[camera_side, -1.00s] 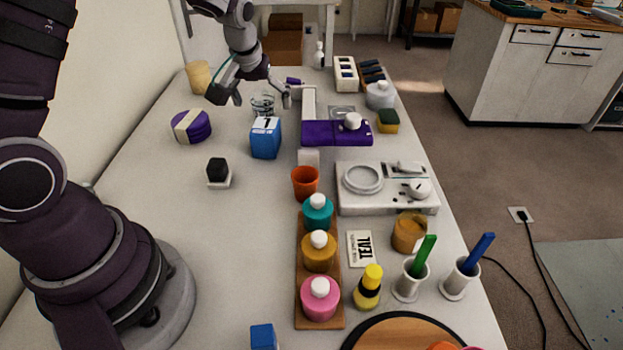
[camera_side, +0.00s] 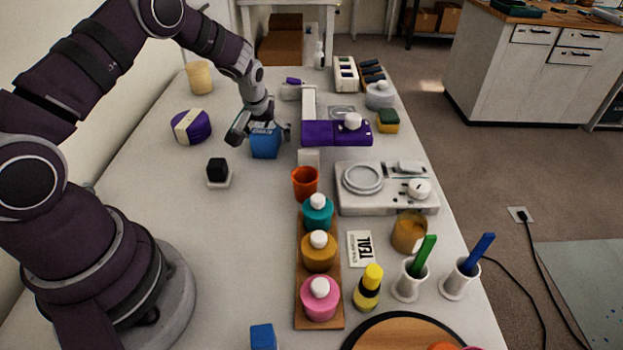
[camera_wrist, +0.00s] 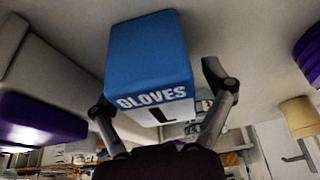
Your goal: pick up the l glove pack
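The L glove pack (camera_side: 265,148) is a blue box standing on the table left of the purple case. In the wrist view the pack (camera_wrist: 148,62) fills the middle and shows a white panel with "GLOVES" and a large "L". My gripper (camera_side: 262,133) is lowered over the pack, with its fingers spread to either side. In the wrist view my gripper (camera_wrist: 162,92) is open around the pack. A gap shows at the right finger; the left finger is close to the pack's edge, and I cannot tell whether it touches.
A purple case (camera_side: 318,133) stands close to the right of the pack. A purple and cream roll (camera_side: 190,126) lies to the left, and a black-topped block (camera_side: 218,172) is nearer the front. An orange cup (camera_side: 305,182) stands at the front right.

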